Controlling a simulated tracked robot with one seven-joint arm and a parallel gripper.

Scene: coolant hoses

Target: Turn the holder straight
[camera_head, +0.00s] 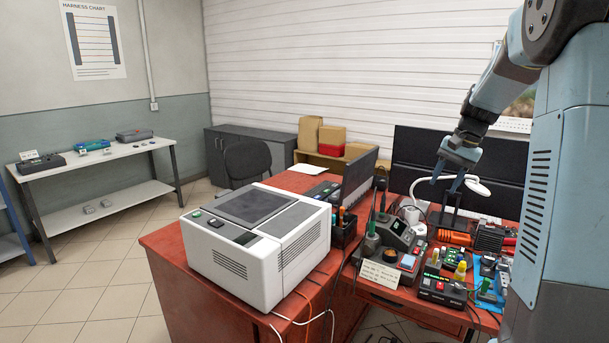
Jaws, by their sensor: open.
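My gripper (444,186) is open and empty, pointing down above the red bench on the right. Which object is the holder is not certain from this view. A dark soldering station (396,233) with an upright iron stand (372,243) is below and left of my gripper, apart from it. A black tool holder (345,229) with several coloured handles stands further left, beside the white machine. The angle of these holders is too small to judge.
A large white machine (255,243) fills the left part of the red bench (190,297). A dark panel (412,150) stands behind.

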